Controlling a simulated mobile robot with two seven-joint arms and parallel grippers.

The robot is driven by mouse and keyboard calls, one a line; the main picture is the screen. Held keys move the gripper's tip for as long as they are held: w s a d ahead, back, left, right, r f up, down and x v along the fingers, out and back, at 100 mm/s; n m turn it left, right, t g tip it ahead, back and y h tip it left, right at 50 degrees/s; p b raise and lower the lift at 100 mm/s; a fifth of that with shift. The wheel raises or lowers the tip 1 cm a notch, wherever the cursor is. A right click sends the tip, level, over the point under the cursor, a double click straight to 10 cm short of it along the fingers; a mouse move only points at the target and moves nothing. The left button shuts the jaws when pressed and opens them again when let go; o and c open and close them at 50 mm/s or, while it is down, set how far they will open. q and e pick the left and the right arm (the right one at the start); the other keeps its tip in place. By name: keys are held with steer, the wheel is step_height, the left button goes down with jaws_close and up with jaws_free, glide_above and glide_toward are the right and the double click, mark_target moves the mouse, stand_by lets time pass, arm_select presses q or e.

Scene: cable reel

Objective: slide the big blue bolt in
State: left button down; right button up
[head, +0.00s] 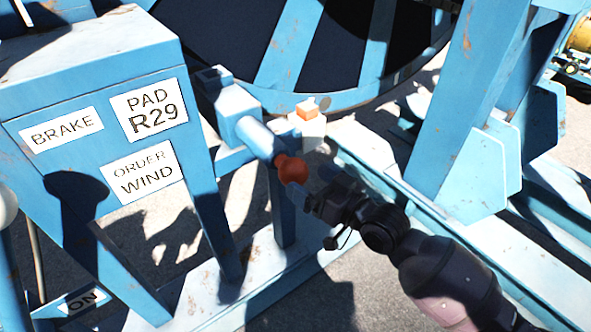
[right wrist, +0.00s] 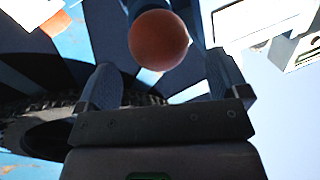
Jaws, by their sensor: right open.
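The big blue bolt (head: 257,138) is a thick light-blue cylinder with an orange-red ball knob (head: 292,170) at its near end. It sits in a blue block mount (head: 233,110) on the frame beside the cabinet. My right gripper (head: 305,195) is just below and right of the knob. In the right wrist view the open fingers (right wrist: 162,90) stand on either side of the knob (right wrist: 158,40), which shows above and between their tips. I cannot tell whether they touch it. The bolt's far end is hidden by the mount. My left gripper is not in view.
A blue cabinet (head: 70,95) with BRAKE, PAD R29 and ORDER WIND labels stands at left. The large reel (head: 285,55) is behind. A white block with an orange top (head: 307,112) sits behind the knob. Blue frame beams (head: 480,90) rise at right.

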mark_target(268, 144)
steer(key=x, duration=0.3)
steer(key=shift+w+a, duration=0.25)
steer(key=shift+a, duration=0.05)
steer(key=shift+w+a, duration=0.35)
steer(key=shift+w, duration=0.05)
steer(key=shift+c, duration=0.2)
steer(key=c, duration=1.2)
steer(key=x, duration=0.3)
steer(key=w+d+b+x, duration=0.1)
steer(key=x, duration=0.2)
steer(key=b+x, duration=0.1)
steer(key=x, duration=0.3)
steer(key=shift+w+d+f, duration=0.1)
steer(key=shift+w+f, duration=0.05)
steer(key=shift+w, duration=0.25)
steer(key=shift+r, duration=0.25)
